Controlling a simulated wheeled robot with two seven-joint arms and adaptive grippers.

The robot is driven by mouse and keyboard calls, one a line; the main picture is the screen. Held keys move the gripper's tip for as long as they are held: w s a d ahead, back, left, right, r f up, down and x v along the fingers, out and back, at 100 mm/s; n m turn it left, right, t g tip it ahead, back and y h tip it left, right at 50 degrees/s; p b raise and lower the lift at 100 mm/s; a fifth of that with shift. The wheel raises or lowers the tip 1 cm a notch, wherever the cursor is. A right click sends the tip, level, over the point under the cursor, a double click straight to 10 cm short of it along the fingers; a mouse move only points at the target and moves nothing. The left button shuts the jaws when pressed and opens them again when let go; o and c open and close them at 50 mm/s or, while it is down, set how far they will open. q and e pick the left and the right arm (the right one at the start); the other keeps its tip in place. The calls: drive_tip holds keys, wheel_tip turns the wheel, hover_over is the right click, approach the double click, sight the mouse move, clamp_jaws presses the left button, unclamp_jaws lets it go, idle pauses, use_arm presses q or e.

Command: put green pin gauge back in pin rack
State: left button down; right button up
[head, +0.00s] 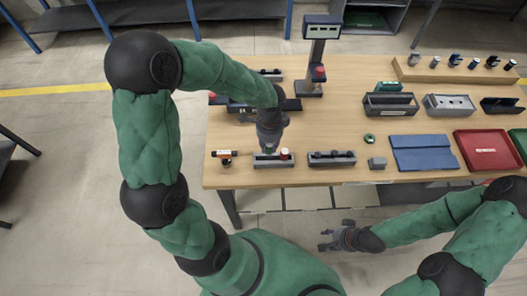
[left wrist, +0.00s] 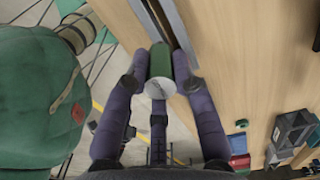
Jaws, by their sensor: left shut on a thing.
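My left gripper (head: 269,148) is over the front of the wooden table and shut on the green pin gauge (left wrist: 160,62). In the left wrist view, the green body with its pale round end sits between the two fingers (left wrist: 160,68). In the head view, the gripper is just above a grey rack (head: 260,162), which has a red-topped pin (head: 284,154) at its right. The gripper hides part of this rack, and I cannot tell whether the gauge touches it. My right gripper (head: 325,240) is open and empty, in front of the table and away from the rack.
The middle of the table is mostly clear.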

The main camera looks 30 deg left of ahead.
use_arm(q)
drive_tip(key=f, duration=0.1)
drive_tip(key=a+f, duration=0.1)
drive_tip(key=f, duration=0.1)
drive_tip(key=a+f+b, duration=0.1)
drive_tip(key=shift+s+f, duration=0.25)
drive_tip(key=shift+f, duration=0.1)
drive_tip(key=shift+w+f, duration=0.15)
drive_tip(key=shift+f, duration=0.25)
drive_tip(key=shift+r, duration=0.1)
drive_tip(key=shift+f+b, duration=0.45)
drive_tip(key=shift+f, duration=0.05)
drive_tip(key=shift+f, duration=0.1)
